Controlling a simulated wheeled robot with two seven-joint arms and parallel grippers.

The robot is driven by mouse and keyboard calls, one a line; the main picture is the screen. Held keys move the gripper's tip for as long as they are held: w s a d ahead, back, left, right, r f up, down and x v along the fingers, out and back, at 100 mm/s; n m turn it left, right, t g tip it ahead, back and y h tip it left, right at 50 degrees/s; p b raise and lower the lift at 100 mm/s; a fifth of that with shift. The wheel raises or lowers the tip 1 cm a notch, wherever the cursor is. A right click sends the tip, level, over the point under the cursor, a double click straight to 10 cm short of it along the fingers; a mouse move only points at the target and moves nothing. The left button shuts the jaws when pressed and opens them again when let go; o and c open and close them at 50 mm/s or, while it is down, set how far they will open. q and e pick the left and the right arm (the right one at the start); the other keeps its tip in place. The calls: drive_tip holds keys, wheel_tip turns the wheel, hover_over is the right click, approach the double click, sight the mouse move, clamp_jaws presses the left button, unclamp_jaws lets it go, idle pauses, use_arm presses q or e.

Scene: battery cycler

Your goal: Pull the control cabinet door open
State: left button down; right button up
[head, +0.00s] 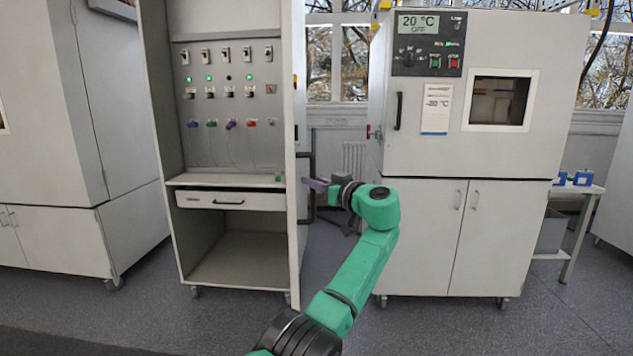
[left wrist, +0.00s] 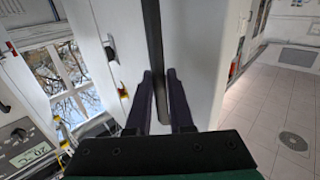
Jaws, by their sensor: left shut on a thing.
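The control cabinet (head: 160,130) stands left of centre in the head view, its front open on a panel with switches and green lights. Its pale door (head: 294,130) stands nearly edge-on at the cabinet's right side. A dark bar handle (head: 312,160) is on the door's right-hand face. My left gripper (head: 314,185) is at this handle. In the left wrist view the dark handle bar (left wrist: 152,45) runs between the two fingers of my left gripper (left wrist: 162,100), which is shut on it. The pale door (left wrist: 200,60) lies behind the bar. My right gripper is not in view.
A test chamber (head: 530,60) with a display stands to the right, with a gap between it and the door. A large pale cabinet (head: 60,120) stands at the left. A small table (head: 580,188) with blue items is at the far right. Grey floor (head: 200,325) is clear in front.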

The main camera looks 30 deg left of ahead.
use_arm(q)
drive_tip(key=shift+s+a+r, duration=0.1)
drive_tip(key=shift+a+r, duration=0.1)
drive_tip(key=shift+r, duration=0.1)
drive_tip(key=c, duration=0.8)
unclamp_jaws()
drive_tip(key=shift+w+a+f, duration=0.2)
drive_tip(key=shift+a+f, duration=0.05)
drive_tip(key=shift+f, duration=0.1)
drive_tip(key=shift+d, duration=0.2)
drive_tip(key=b+v, duration=0.3)
drive_tip(key=v, duration=1.1)
drive_tip(key=shift+s, duration=0.1)
